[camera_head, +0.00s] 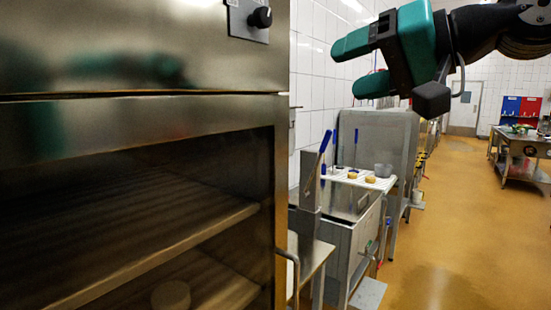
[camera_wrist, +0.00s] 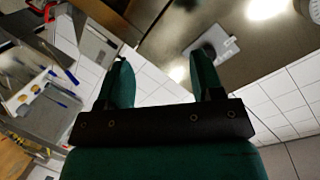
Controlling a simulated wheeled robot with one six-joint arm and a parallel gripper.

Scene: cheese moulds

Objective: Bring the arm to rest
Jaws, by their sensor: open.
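My gripper (camera_head: 362,64) is at the upper right of the head view, raised in the air and pointing left toward the steel cabinet. Its two green fingers are apart with nothing between them. In the wrist view the fingers (camera_wrist: 162,82) also stand apart and empty, with tiled wall behind them. The arm reaches in from the right edge of the head view.
A steel cabinet (camera_head: 150,115) with a glass front and shelves fills the left; a round pale piece (camera_head: 171,296) sits inside. A steel bench with a white top (camera_head: 345,177) holds small yellow rounds. The yellow floor (camera_head: 465,230) at right is clear.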

